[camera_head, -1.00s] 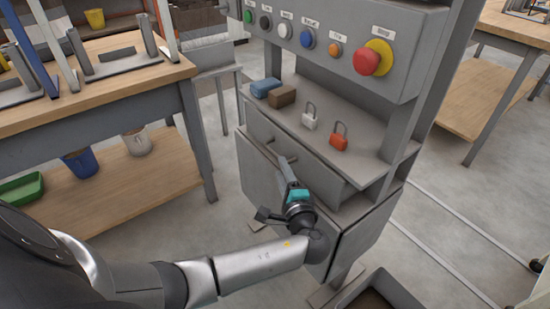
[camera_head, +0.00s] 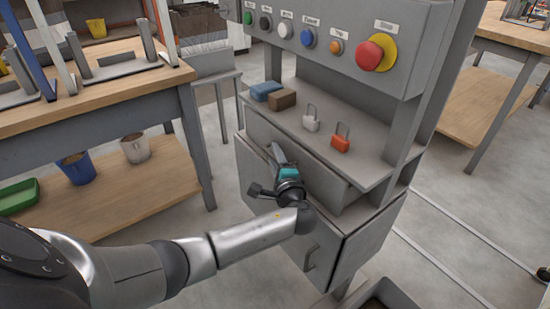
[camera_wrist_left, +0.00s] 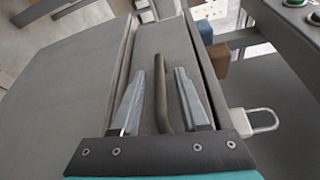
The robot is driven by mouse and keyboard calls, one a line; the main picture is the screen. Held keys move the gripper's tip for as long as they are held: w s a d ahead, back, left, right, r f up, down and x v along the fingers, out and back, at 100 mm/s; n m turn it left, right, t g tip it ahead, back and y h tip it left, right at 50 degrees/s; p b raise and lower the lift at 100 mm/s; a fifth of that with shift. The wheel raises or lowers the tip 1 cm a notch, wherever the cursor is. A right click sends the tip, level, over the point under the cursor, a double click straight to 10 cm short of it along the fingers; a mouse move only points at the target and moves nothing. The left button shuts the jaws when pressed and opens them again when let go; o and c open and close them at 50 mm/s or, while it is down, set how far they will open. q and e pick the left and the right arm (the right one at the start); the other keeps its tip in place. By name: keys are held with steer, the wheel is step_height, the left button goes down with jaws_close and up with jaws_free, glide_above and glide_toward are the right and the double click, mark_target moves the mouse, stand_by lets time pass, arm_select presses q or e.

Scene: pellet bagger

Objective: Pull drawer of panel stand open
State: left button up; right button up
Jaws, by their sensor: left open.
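The grey panel stand (camera_head: 352,30) has a drawer (camera_head: 318,178) below its shelf. The drawer front looks about flush with the stand; a small gap would be hard to tell. My left gripper (camera_head: 278,153) is at the drawer front in the head view and hides most of the handle there. In the left wrist view the drawer handle (camera_wrist_left: 161,92), a dark bar, stands between the two open fingers of my left gripper (camera_wrist_left: 162,95), with clear space on the right side. My right gripper is not in view.
The shelf (camera_head: 365,170) above the drawer holds a blue block (camera_head: 266,90), a brown block (camera_head: 282,100), a white padlock (camera_head: 311,122) and a red padlock (camera_head: 341,140). A lower door (camera_head: 345,260) is below the drawer. A wooden workbench (camera_head: 100,110) stands at left.

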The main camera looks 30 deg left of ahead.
arm_select(q)
jaws_close()
stand_by(1.3)
